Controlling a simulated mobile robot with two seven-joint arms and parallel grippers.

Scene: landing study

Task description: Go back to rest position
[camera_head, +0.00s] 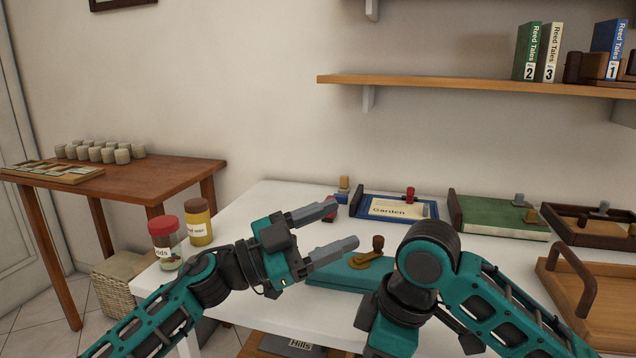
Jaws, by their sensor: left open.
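My left gripper (345,226) is open above the white table (265,205), its two grey fingers apart and pointing right. Nothing shows between the fingers. A small red-topped item is partly hidden behind the upper finger. My right arm bends over the front of the table, and its gripper is out of view. A teal flat block or book (335,274) with a brown-knobbed stamp (376,246) on it lies just below and right of the left gripper.
A red-lidded jar (166,245) and a yellow jar (199,224) stand left of my gripper. A wooden carrier (610,290) is right. A shelf (450,86) hangs above.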

